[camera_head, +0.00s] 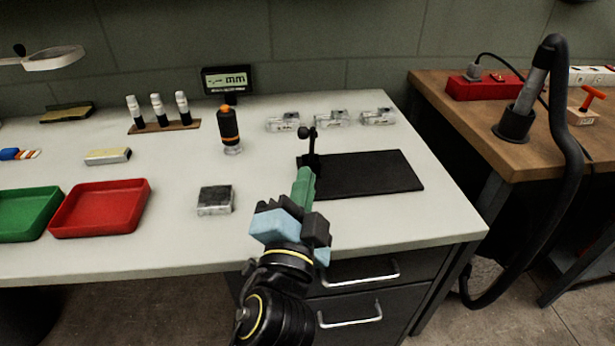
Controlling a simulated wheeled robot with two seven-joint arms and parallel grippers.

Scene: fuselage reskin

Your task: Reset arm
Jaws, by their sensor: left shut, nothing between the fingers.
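My left gripper (304,188), with green fingers and a blue and black body, is over the front part of the white table (260,245). Its fingers are together with nothing between them. They point away from me, beside the left edge of a black mat (370,174). My left arm comes up from the bottom of the view. My right gripper does not show.
A grey block (215,200), red tray (100,207) and green tray (25,213) are to the left. An orange-topped black tool (229,128) and several clear boxes (332,118) stand farther back. A wooden bench (470,110) with a black hose (570,150) is at right.

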